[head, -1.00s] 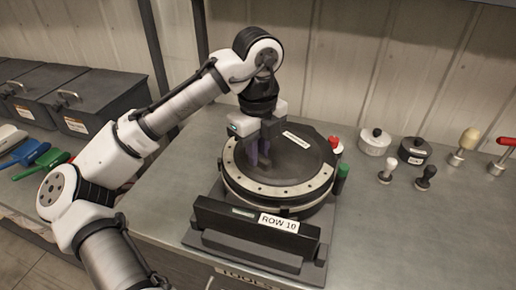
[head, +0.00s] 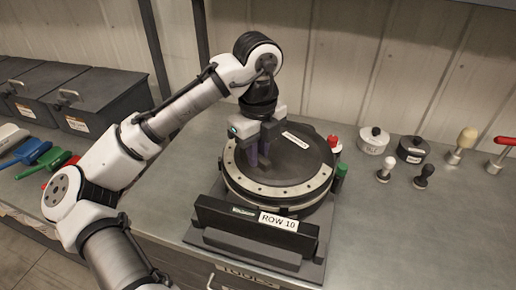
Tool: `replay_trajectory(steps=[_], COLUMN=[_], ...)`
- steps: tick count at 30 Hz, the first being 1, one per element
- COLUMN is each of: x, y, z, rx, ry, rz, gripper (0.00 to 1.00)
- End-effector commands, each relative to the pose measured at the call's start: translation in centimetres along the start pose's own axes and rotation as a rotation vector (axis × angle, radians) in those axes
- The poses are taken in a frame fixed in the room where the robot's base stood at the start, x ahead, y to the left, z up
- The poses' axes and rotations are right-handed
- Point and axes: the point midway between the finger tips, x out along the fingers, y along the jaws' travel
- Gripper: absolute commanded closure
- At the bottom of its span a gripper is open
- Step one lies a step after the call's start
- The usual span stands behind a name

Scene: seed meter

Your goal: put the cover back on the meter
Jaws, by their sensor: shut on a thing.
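The seed meter (head: 233,192) is a round drum on a dark base, with a pale dotted ring (head: 303,187) showing around its front and left. A dark round cover (head: 305,158) with a white label is over the meter; the pale ring shows in front of it. I cannot tell whether the cover is fully seated or slightly raised. My gripper (head: 259,160) points down over the left part of the cover, shut on it. The exact spot of the grip is hidden by the fingers.
A ROW 10 bar (head: 255,219) stands in front of the meter. Red (head: 334,142) and green (head: 341,170) knobs sit close at its right. A white pot (head: 373,141), a black pot (head: 413,150) and several knobbed tools stand further right. Dark bins (head: 95,100) are at left.

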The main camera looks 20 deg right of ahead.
Motion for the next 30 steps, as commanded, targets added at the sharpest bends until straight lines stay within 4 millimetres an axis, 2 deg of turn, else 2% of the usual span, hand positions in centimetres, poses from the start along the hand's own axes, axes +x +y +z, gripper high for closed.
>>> replay_trajectory(steps=[14,15,20,30], x=[0.07,0.06,0.06,0.10], y=[0.00,0.00,0.00,0.01], z=[0.00,0.00,0.00,0.00], rx=[0.000,0.000,0.000,0.000], ry=[0.000,0.000,0.000,0.000], rz=[0.000,0.000,0.000,0.001], gripper=[1.00,0.79,0.58,0.62])
